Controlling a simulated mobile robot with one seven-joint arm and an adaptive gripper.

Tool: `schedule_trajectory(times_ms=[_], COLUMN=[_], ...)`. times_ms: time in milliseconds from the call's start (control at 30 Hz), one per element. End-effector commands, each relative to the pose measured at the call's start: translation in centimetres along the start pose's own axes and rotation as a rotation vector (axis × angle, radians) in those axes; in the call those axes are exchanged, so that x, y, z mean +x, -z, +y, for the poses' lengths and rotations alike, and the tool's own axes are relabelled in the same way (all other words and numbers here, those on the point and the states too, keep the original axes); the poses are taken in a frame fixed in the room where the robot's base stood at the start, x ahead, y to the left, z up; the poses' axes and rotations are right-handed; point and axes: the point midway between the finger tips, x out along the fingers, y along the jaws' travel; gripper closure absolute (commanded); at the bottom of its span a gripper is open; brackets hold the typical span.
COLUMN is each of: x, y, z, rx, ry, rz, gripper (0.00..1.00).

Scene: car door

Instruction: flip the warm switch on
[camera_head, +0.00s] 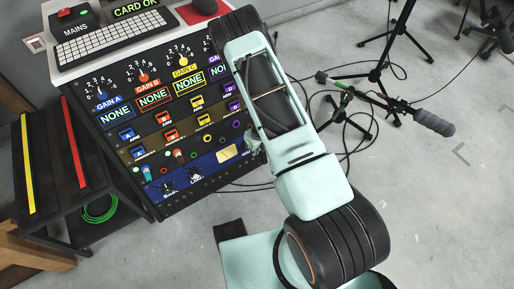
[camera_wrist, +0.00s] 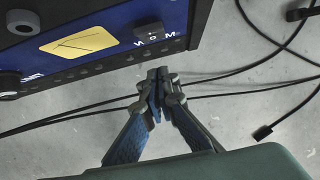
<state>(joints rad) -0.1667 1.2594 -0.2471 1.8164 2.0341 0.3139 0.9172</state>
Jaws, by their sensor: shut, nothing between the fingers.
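The warm switch (camera_wrist: 150,33) is a small black rocker on the blue bottom strip of the panel in the wrist view. It sits over a white label of which a W and an M show at its sides. A small light mark is on its face. I cannot tell its on or off position. My gripper (camera_wrist: 158,77) is shut and empty, with its fingertips just below the panel's lower edge in the wrist view, apart from the switch. In the head view my arm covers most of the gripper, and the switch is too small to make out.
A yellow plate (camera_wrist: 79,42) and a dark round knob (camera_wrist: 22,22) lie left of the switch. The console (camera_head: 165,125) carries several knobs, coloured switches and sockets. Black cables (camera_wrist: 235,88) lie on the grey floor. Microphone stands (camera_head: 378,70) stand to the right.

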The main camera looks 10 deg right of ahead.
Motion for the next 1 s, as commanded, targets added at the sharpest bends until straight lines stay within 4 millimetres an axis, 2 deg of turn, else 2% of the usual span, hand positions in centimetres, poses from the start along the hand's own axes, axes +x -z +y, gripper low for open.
schedule_trajectory(times_ms=[33,100,300,1000], x=[-0.3,-0.1,0.1,0.0], y=[-1.3,-2.2,-3.2,-4.4], z=[-0.2,-0.2,-0.1,-0.2], rx=[0.002,0.003,0.001,0.001], ry=[0.000,0.002,0.001,0.001], rz=[-0.010,-0.012,-0.007,-0.005], gripper=[1.00,1.00,1.00,1.00])
